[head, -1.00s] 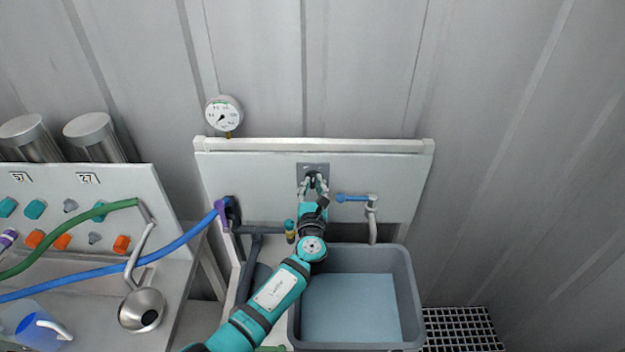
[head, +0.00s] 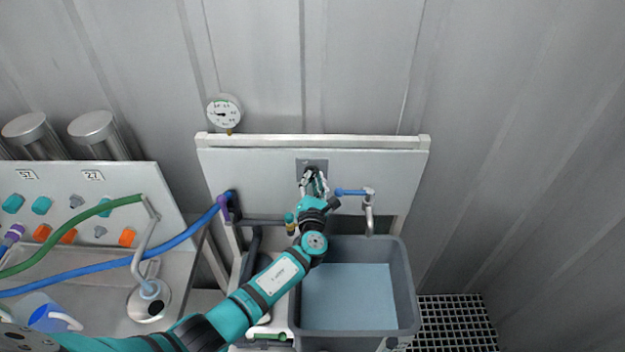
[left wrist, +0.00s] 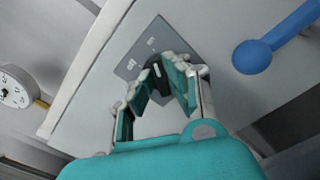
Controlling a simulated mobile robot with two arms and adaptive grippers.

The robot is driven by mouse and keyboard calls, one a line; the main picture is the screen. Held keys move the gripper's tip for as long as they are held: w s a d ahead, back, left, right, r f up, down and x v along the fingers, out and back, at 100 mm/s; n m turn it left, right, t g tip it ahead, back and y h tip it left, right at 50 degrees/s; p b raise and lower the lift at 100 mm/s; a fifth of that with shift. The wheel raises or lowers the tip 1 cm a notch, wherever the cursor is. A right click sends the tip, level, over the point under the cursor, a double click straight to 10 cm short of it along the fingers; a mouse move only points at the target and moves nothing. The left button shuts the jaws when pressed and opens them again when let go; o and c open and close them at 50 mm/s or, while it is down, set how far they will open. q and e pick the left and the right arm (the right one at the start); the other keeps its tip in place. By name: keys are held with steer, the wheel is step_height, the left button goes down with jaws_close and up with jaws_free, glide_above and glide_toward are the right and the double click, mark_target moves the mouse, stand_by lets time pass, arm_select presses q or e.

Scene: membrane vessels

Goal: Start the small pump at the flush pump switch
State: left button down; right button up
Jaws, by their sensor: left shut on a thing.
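The flush pump switch is a black knob (left wrist: 157,76) on a grey plate (head: 316,163) on the white wall panel. The plate (left wrist: 140,62) carries "on" and "off" labels in the left wrist view. The knob's pale mark appears to point toward "on". My left gripper (left wrist: 160,84) is shut on the knob, with a teal-padded finger at each side. In the head view the gripper (head: 313,182) covers most of the knob. I cannot pick out the small pump itself. My right gripper is not in view.
A blue-handled valve (head: 352,191) sits close right of the switch. A pressure gauge (head: 223,112) is above the panel (head: 250,167). A grey tub (head: 407,290) stands below. Left are a bench with blue hose (head: 110,267), green hose (head: 75,228) and a steel cup (head: 139,305).

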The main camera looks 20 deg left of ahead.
arm_select(q)
steer(key=shift+f, duration=0.1)
steer(key=c, duration=1.3)
jaws_free()
steer(key=shift+c, duration=0.2)
steer(key=shift+s, duration=0.15)
steer(key=shift+s+d, duration=0.15)
steer(key=shift+s, duration=0.15)
steer(key=v, duration=1.1)
steer(key=shift+s, duration=0.1)
